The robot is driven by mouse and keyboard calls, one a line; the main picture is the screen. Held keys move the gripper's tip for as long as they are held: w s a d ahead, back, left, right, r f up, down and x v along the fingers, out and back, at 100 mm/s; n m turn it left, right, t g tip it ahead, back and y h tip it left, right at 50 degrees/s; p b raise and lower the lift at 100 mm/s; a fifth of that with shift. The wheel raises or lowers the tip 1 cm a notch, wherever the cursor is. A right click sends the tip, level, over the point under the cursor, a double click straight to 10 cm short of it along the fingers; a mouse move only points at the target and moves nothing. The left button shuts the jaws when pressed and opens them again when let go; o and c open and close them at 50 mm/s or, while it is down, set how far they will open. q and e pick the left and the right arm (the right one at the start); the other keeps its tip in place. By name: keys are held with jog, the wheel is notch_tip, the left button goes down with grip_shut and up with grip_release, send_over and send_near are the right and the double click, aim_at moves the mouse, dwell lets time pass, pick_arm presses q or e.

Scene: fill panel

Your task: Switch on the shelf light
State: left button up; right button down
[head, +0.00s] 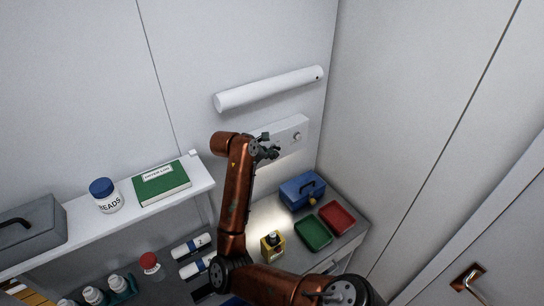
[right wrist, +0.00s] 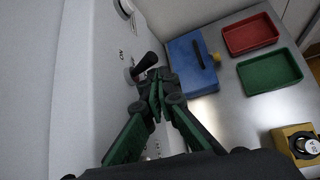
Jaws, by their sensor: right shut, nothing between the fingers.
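The shelf light, a white tube (head: 270,89), is mounted on the back wall. A pale switch panel (head: 290,131) is on the wall below it, partly hidden by my right gripper (head: 268,149). In the right wrist view the panel (right wrist: 88,75) shows a black lever switch (right wrist: 147,62) on a round metal base, with "ON" printed beside it. My right gripper (right wrist: 158,88) is shut and empty, its fingertips close to the lever; I cannot tell whether they touch it. The counter below has a bright patch. My left gripper is out of view.
A shelf at left bears a green book (head: 162,184), a beads jar (head: 106,196) and a grey box (head: 32,234).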

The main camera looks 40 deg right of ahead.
jog(key=shift+r, duration=0.15)
jog(key=shift+w+r, duration=0.1)
jog(key=shift+r, duration=0.65)
jog(key=shift+d+r, duration=0.1)
jog(key=shift+r, duration=0.1)
jog(key=f+v, duration=0.1)
jog(key=v, duration=1)
jog(key=shift+a+r, duration=0.2)
jog(key=shift+a, duration=0.35)
